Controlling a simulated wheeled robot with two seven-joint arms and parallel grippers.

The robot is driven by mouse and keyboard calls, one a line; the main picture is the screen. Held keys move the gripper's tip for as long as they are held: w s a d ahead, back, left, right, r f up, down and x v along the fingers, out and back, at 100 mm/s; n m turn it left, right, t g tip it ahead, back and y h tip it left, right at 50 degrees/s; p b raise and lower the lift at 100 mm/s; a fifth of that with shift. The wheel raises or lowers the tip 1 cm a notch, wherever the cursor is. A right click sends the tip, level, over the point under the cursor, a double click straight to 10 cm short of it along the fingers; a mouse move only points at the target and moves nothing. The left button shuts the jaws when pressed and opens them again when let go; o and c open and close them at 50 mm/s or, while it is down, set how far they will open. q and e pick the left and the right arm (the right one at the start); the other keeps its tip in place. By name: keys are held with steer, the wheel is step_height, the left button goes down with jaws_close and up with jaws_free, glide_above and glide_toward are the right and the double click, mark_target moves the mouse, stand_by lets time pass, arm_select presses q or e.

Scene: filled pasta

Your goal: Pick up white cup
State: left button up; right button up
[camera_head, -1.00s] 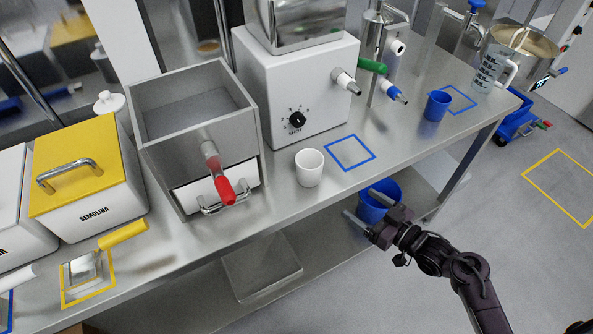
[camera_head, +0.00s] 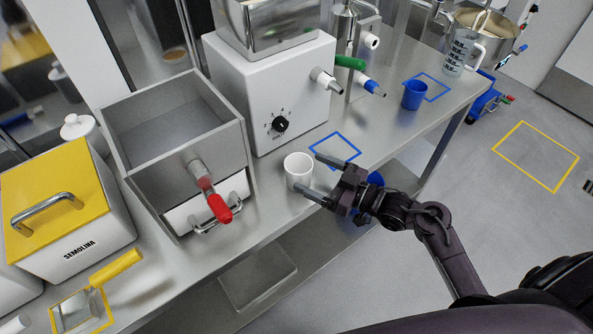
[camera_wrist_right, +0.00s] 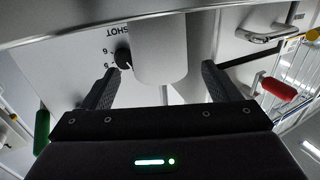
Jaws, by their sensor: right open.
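The white cup (camera_head: 298,171) stands upright on the steel table, in front of the white machine with the black dial. My right gripper (camera_head: 312,176) is open, its two fingers pointing at the cup from the right. The cup seems to lie just ahead of or between the fingertips; contact cannot be told. In the right wrist view, the cup (camera_wrist_right: 160,50) shows pale between the two dark fingers of the open right gripper (camera_wrist_right: 158,78). My left gripper is not in view.
A blue outlined square (camera_head: 335,151) lies right of the cup, partly behind my gripper. The white machine (camera_head: 270,95) stands behind. A steel hopper box with a red handle (camera_head: 219,207) is to the left. A blue cup (camera_head: 414,95) stands farther right.

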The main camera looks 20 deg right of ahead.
mark_target(299, 165)
steer(key=x, duration=0.1)
steer(key=p+x, duration=0.1)
steer(key=x, duration=0.2)
steer(key=shift+r+p, duration=0.3)
steer(key=shift+w+a+f, duration=0.15)
steer(key=shift+w+a, duration=0.15)
steer(key=shift+w, duration=0.05)
steer(key=shift+s, duration=0.1)
steer(key=c, duration=0.9)
steer(key=shift+c, duration=0.8)
